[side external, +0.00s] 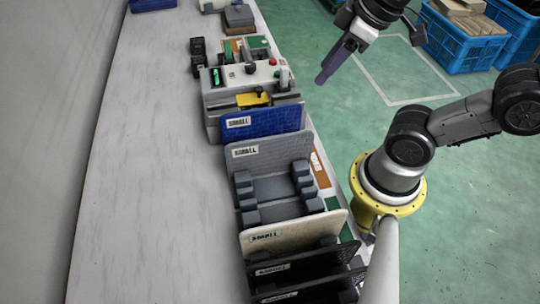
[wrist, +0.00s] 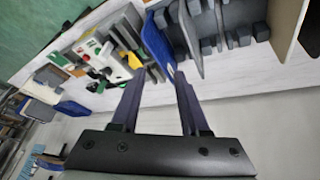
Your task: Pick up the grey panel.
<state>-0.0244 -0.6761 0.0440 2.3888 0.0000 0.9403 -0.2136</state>
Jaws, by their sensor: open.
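The grey panel (side external: 268,153) stands upright in the row on the table, between the blue panel (side external: 265,122) and a grey slotted holder (side external: 275,188). It carries a white label that looks like "SMALL". In the wrist view the grey panel (wrist: 191,38) stands just right of the blue panel (wrist: 158,46). My gripper (side external: 322,79) is in the air to the right of the row, beyond the table edge in the side view. In the wrist view its two dark fingers (wrist: 157,82) are apart with nothing between them, and the panels show past their tips.
A beige panel (side external: 295,232) and black panels (side external: 300,262) stand nearer the camera. A machine with a red button (side external: 245,80) and yellow part is behind the blue panel. The table's left side (side external: 140,170) is clear. Blue crates (side external: 460,45) stand on the floor.

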